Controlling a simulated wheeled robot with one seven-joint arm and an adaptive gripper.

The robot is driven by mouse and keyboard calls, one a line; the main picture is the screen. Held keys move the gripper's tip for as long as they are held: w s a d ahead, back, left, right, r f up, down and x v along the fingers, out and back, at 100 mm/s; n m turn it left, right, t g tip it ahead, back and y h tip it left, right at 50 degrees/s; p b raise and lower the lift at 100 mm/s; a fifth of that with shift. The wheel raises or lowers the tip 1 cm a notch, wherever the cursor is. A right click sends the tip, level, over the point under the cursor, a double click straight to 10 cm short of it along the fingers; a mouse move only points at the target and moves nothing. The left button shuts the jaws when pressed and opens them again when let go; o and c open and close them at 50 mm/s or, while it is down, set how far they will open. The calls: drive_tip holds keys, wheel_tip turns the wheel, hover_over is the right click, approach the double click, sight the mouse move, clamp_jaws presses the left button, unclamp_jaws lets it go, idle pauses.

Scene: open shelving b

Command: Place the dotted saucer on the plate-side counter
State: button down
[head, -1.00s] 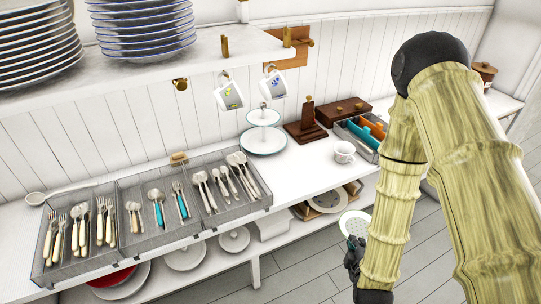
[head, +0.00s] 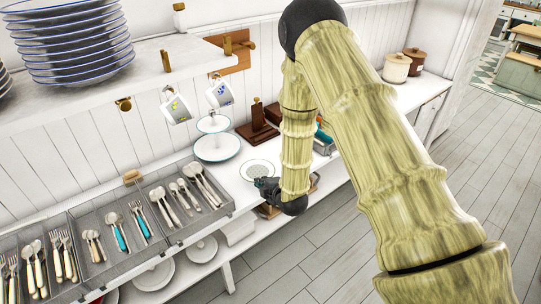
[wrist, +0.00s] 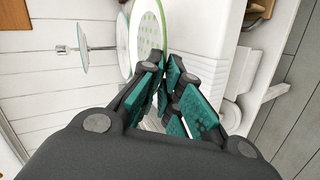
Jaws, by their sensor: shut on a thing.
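The dotted saucer (head: 257,170), pale with a green rim, is held at its edge by my gripper (head: 266,184). In the head view it shows over the white counter (head: 233,182), right of the tiered plate stand (head: 217,148). In the wrist view the saucer (wrist: 149,32) stands out beyond the fingertips of my gripper (wrist: 166,78), which are shut on its rim. The counter (wrist: 198,30) is close beside it there. I cannot tell whether the saucer touches the counter.
A cutlery tray (head: 150,222) fills the counter on the left. Two mugs (head: 219,94) hang above the stand, under a shelf with stacked plates (head: 75,45). A dark wooden holder (head: 257,125) stands behind.

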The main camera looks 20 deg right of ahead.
sight(271, 171)
drive_tip(key=shift+n+y, duration=0.5)
drive_tip(key=shift+n, duration=0.1)
drive_tip(key=w+d+r, duration=0.1)
drive_tip(key=w+d, duration=0.1)
drive_tip(key=w+d+r, duration=0.1)
drive_tip(key=w+d, duration=0.1)
drive_tip(key=w, duration=0.1)
drive_tip(key=w+d+r, duration=0.1)
drive_tip(key=w+d, duration=0.1)
drive_tip(key=w, duration=0.1)
drive_tip(key=shift+w+r+p, duration=0.1)
drive_tip(key=shift+r+p, duration=0.2)
drive_tip(key=shift+p, duration=0.1)
drive_tip(key=shift+a+f+b, duration=0.1)
drive_tip(key=shift+f+b, duration=1.25)
drive_tip(key=shift+f, duration=2)
drive_tip(key=shift+f+b, duration=0.35)
drive_tip(key=shift+f, duration=0.1)
drive_tip(key=shift+s+a+f+b, duration=0.1)
drive_tip(key=shift+s+f+b, duration=0.4)
drive_tip(key=shift+f, duration=0.25)
drive_tip(key=c, duration=1.5)
unclamp_jaws()
drive_tip(key=shift+c, duration=0.2)
drive_tip(key=shift+s, duration=0.35)
drive_tip(key=r+v, duration=0.1)
drive_tip(key=v, duration=1)
drive_tip(key=shift+w+r, duration=0.25)
drive_tip(key=shift+w, duration=0.05)
